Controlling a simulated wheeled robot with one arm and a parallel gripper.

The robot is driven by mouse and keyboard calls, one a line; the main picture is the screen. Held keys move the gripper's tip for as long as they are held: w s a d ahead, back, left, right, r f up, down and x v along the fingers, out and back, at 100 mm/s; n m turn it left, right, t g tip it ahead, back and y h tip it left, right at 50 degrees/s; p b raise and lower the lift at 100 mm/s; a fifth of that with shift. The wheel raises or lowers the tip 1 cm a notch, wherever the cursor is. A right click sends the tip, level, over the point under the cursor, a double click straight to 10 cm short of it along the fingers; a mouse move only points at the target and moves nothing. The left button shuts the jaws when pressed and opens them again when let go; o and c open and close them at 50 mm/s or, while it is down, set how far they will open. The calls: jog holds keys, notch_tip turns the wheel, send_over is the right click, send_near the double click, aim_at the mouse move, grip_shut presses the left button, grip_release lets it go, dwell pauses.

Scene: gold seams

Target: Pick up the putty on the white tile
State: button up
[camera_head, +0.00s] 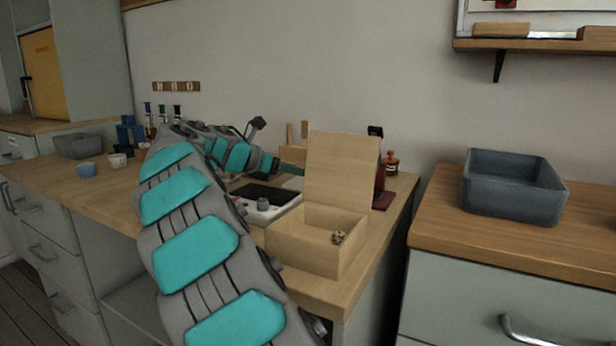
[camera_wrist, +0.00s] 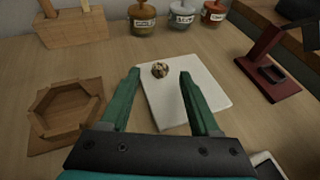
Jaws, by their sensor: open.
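The putty (camera_wrist: 160,69) is a small mottled brown and pale lump on the white tile (camera_wrist: 205,86), near its far left edge in the wrist view. My gripper (camera_wrist: 157,73) shows there with its two green fingers apart. The putty appears between the fingertips, with space on both sides and nothing held. In the head view my arm reaches behind an open wooden box (camera_head: 300,248), whose raised lid hides the tile and most of my gripper. A small mottled lump (camera_head: 338,237) also shows at the box's front.
Labelled jars (camera_wrist: 181,18) and a wooden block (camera_wrist: 72,27) stand behind. A grey bin (camera_head: 512,187) sits on the right counter.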

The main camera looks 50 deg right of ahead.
jog(key=shift+x, duration=0.8)
grip_shut()
